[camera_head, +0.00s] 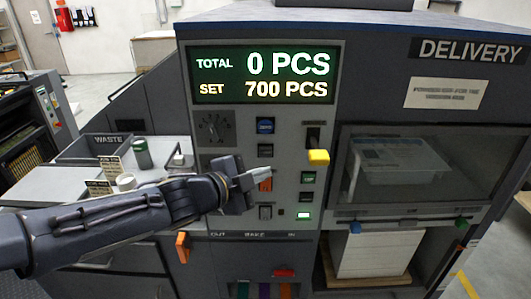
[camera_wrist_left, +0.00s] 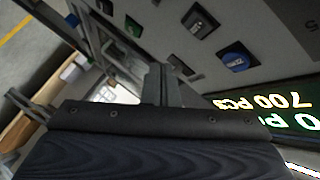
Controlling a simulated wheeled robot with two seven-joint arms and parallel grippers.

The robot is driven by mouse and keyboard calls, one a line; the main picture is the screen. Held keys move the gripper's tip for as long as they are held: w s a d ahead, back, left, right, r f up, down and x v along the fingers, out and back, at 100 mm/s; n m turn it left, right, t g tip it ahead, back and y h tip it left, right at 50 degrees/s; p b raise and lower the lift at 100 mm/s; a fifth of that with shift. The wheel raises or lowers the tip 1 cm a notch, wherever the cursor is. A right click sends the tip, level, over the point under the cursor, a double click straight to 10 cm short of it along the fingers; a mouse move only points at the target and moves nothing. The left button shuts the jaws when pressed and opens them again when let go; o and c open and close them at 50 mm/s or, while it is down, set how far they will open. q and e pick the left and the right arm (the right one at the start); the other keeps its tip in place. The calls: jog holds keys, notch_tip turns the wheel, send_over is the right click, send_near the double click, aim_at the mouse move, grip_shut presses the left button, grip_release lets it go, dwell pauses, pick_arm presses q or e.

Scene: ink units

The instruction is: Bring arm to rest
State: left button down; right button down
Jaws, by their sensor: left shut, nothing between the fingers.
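My left gripper (camera_head: 257,175) is shut and empty in the head view. I cannot tell whether the fingertips touch the panel. In the left wrist view the shut fingers (camera_wrist_left: 160,85) run close along the panel face, with the blue button (camera_wrist_left: 236,61) to their right. My right gripper is not in view.
A yellow knob (camera_head: 318,157) sticks out of the panel right of the gripper. The display (camera_head: 265,75) reads total 0 and set 700. A delivery window (camera_head: 425,165) is at the right. A counter with a green-grey jar (camera_head: 142,154) and a waste bin (camera_head: 105,146) is at the left.

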pick_arm(q)
jog(key=s+a+f+n+y, duration=0.3)
jog(key=s+a+n+y, duration=0.3)
jog(key=a, duration=0.4)
jog(key=s+a+f+n+y, duration=0.25)
jog(key=s+a+n, duration=0.25)
jog(key=a+n, duration=0.45)
jog(key=s+f+n+g+h, duration=0.1)
jog(key=s+f+n+g, duration=0.1)
jog(key=s, duration=0.6)
jog(key=s+f+n+g, duration=0.3)
jog(key=s+f+n, duration=0.1)
jog(key=s, duration=0.5)
jog(key=shift+f+n+h, duration=0.35)
jog(key=shift+f, duration=0.35)
